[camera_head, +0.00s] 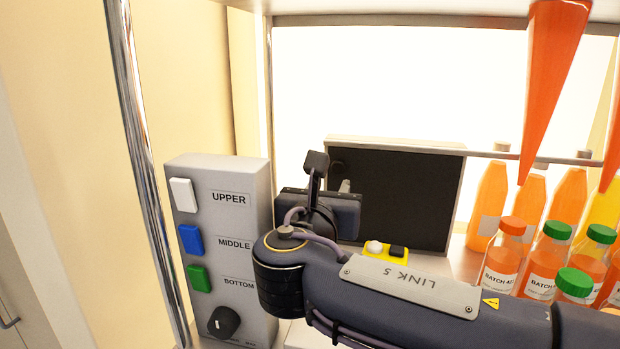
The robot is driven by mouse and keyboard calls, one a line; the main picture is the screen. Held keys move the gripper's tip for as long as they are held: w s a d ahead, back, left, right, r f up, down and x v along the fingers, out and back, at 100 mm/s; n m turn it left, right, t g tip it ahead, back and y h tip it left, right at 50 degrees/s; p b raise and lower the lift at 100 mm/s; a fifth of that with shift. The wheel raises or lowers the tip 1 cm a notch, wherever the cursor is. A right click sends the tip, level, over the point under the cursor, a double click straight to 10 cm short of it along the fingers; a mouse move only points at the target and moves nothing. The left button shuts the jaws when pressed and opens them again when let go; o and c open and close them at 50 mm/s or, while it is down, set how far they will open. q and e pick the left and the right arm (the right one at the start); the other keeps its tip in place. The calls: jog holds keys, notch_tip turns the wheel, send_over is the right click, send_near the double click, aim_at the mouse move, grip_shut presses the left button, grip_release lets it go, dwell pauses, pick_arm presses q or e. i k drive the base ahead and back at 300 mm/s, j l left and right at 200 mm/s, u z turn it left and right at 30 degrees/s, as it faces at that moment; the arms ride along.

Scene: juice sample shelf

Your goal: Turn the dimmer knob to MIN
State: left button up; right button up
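My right gripper (318,168) is to the right of the box's upper part, apart from the knob and pointing away from me. My own wrist hides much of it, so its opening does not show clearly. My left gripper is not in view.
The box carries white (183,195), blue (190,239) and green (199,278) switches labelled UPPER, MIDDLE and BOTTOM. A chrome post (140,150) stands left. A dark panel (395,195) is behind my arm. Several juice bottles (503,258) stand right; orange cones hang above.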

aim_at(223, 322)
jog(key=k+l, duration=0.1)
jog(key=k, duration=0.35)
jog(key=k+l, duration=0.1)
jog(key=k, duration=0.4)
